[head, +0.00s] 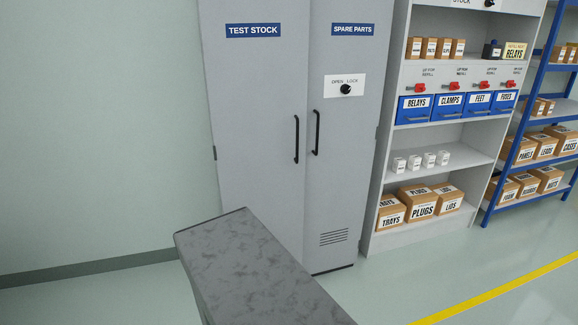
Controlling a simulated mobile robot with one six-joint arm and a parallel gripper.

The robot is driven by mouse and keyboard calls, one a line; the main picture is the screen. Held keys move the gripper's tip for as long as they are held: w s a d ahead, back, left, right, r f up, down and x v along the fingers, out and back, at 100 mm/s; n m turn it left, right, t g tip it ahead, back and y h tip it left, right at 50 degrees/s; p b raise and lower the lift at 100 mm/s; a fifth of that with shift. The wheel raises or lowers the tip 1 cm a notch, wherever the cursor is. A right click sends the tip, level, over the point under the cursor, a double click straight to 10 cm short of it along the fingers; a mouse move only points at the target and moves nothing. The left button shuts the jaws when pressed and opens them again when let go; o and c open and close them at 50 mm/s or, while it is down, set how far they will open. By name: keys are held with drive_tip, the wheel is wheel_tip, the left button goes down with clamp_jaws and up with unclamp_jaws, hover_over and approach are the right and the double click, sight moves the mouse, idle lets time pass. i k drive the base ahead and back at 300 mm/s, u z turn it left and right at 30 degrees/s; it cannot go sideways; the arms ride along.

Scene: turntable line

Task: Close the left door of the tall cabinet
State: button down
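The tall grey cabinet stands in the middle of the head view. Its left door (255,100), labelled TEST STOCK, has a black vertical handle (296,139) near its right edge. The right door (350,200), labelled SPARE PARTS, has its own black handle (316,132) and a white OPEN/LOCK plate with a black knob (346,89). The left door looks about flush with the right one along the seam; I cannot tell if a small gap remains. Its lower part is hidden behind a grey mottled block. My gripper is not in view.
The grey mottled block (255,265) fills the bottom centre, in front of the left door. Right of the cabinet stand a white shelf unit (440,138) with boxes and blue bins, and a blue rack (520,130). Floor is clear at right, crossed by a yellow line (500,290).

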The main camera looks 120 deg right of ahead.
sight(255, 56)
drive_tip(key=u, duration=0.25)
drive_tip(key=k, duration=1.05)
drive_tip(key=z, duration=4.95)
drive_tip(key=i, duration=0.15)
drive_tip(key=u, duration=3.1)
drive_tip(key=i, duration=0.2)
drive_tip(key=z, duration=0.15)
